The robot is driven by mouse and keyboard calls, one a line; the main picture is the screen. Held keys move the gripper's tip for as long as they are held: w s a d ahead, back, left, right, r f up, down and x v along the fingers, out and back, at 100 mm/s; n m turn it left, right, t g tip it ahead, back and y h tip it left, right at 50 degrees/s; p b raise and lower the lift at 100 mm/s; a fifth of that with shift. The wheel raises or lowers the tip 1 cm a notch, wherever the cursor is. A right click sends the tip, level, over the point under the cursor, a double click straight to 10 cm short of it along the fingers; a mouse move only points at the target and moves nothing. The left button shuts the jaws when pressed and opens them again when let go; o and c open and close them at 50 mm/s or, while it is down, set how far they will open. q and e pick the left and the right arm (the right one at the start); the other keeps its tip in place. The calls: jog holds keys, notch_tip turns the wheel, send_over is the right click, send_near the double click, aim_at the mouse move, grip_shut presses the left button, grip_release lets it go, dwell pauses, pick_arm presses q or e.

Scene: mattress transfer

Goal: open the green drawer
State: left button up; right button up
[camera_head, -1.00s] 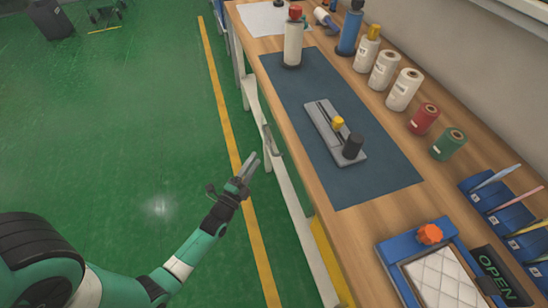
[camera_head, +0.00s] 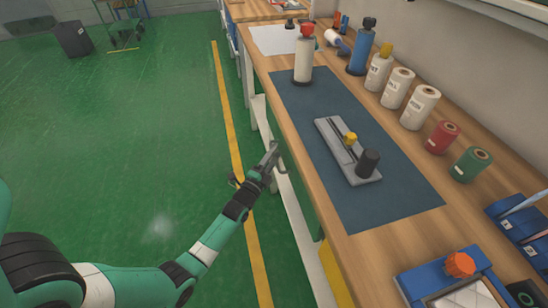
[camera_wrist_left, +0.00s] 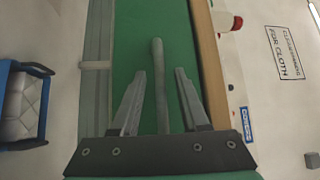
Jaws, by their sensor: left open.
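In the left wrist view the green drawer (camera_wrist_left: 128,45) shows as a flat green front, with a grey bar handle (camera_wrist_left: 160,85) standing out from it. My left gripper (camera_wrist_left: 160,72) is open, with one finger on each side of the handle, apart from it. In the head view my left gripper (camera_head: 273,152) is at the side of the workbench, below its top edge. The drawer front is hidden there under the bench top. Whether the drawer is open at all cannot be told. My right gripper is not in view.
The wooden bench top (camera_head: 285,112) carries a blue mat (camera_head: 375,208), a grey fixture (camera_head: 335,140), bottles and thread spools. A blue frame (camera_head: 415,285) sits at the near right.

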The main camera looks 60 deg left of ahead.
pick_arm(q)
jog(key=shift+w, duration=0.1)
grip_shut()
dwell(1.4)
